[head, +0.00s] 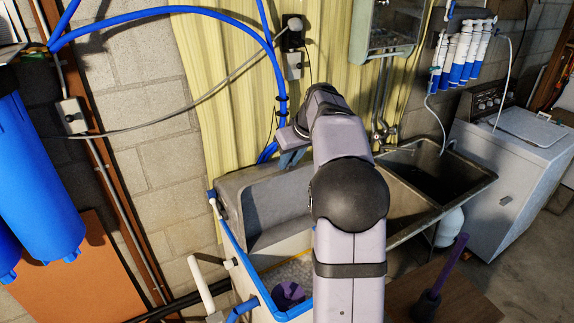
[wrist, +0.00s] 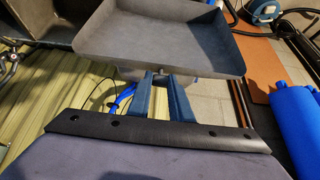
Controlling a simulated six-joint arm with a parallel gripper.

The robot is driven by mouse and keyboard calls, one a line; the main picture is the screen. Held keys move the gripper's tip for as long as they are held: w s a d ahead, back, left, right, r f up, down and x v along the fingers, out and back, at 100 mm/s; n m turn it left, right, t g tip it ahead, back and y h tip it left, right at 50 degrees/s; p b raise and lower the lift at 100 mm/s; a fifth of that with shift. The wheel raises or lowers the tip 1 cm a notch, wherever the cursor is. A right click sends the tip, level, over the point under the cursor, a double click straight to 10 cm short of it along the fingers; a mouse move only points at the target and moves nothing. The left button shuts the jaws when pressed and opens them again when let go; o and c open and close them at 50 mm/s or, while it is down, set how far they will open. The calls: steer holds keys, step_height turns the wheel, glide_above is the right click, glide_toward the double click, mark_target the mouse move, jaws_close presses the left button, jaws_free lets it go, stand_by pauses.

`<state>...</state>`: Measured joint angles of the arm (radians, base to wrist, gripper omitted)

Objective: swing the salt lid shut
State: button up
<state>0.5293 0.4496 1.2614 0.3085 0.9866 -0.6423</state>
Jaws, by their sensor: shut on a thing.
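The grey salt lid (head: 268,205) stands raised and tilted at the back of the blue-rimmed salt tank (head: 247,268), its hollow inner side showing. The tank's mouth is uncovered in front, with pale salt inside. My gripper (head: 291,158) is at the lid's upper edge, partly hidden by my arm. In the wrist view the lid (wrist: 150,38) looks like a shallow tray, and the two blue fingers of my gripper (wrist: 159,76) meet its near rim. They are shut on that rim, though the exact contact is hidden.
A purple cup-like thing (head: 288,293) lies in the tank. A double sink (head: 440,170) is to the right, with a washer (head: 510,150) beyond. Blue filter housings (head: 40,180) hang at the left. A blue hose (head: 180,10) arches behind the lid.

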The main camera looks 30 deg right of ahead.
steer(key=shift+s+f+b, duration=0.3)
steer(key=shift+s+b, duration=0.45)
steer(key=shift+s, duration=0.15)
steer(key=shift+s+f+b, duration=0.3)
steer(key=shift+s+b, duration=0.45)
steer(key=shift+s, duration=0.15)
steer(key=shift+s+b, duration=0.35)
steer(key=shift+s, duration=0.25)
steer(key=shift+r, duration=0.1)
steer(key=s+f+b, duration=0.4)
steer(key=s+b, duration=0.3)
steer(key=b, duration=0.1)
steer(key=shift+s, duration=0.4)
